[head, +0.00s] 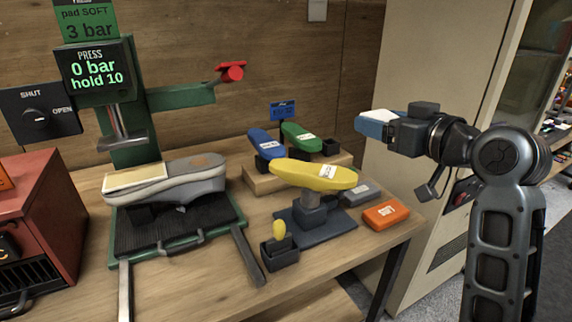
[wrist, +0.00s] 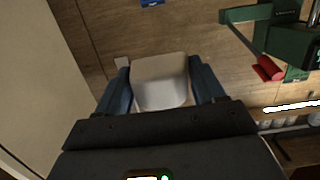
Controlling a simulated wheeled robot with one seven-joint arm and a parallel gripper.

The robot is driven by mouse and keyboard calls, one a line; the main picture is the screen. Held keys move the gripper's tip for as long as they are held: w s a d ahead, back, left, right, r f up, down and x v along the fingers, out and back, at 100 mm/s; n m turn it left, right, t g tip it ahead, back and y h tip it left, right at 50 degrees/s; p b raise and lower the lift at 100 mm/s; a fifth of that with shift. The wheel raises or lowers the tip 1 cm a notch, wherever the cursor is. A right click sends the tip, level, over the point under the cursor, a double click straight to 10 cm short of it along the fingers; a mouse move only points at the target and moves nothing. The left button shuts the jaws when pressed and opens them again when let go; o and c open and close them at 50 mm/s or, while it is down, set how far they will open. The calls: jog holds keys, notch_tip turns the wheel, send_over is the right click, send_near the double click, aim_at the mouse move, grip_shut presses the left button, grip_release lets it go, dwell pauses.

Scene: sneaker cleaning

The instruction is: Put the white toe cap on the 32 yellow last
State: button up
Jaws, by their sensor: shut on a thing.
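The yellow last (head: 312,174) sits on a dark stand near the front of the bench, its long side running left to right, with a small white label on its top. My gripper (head: 378,120) is up in the air to the right of and above the last, apart from it. In the wrist view the white toe cap (wrist: 159,82) sits between the two blue fingers. A bit of white also shows at the gripper in the head view. The number on the label is too small to read.
Blue (head: 265,143) and green (head: 300,136) lasts stand behind on a wooden riser. An orange box (head: 386,213) lies to the right, a brush pot (head: 279,252) in front. A grey sneaker (head: 178,184) sits in the green press (head: 130,150) at left. A tall cabinet (head: 415,80) stands behind my gripper.

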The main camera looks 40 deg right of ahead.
send_over(313, 168)
notch_tip(313, 168, down, 7)
jog(key=shift+a+p, duration=0.15)
jog(key=shift+p, duration=0.2)
jog(key=shift+f, duration=2)
jog(key=shift+f, duration=0.2)
jog(key=o, duration=1)
jog(key=shift+o, duration=0.2)
jog(key=shift+r, duration=0.2)
jog(key=b+v, duration=0.1)
jog(key=v, duration=1.1)
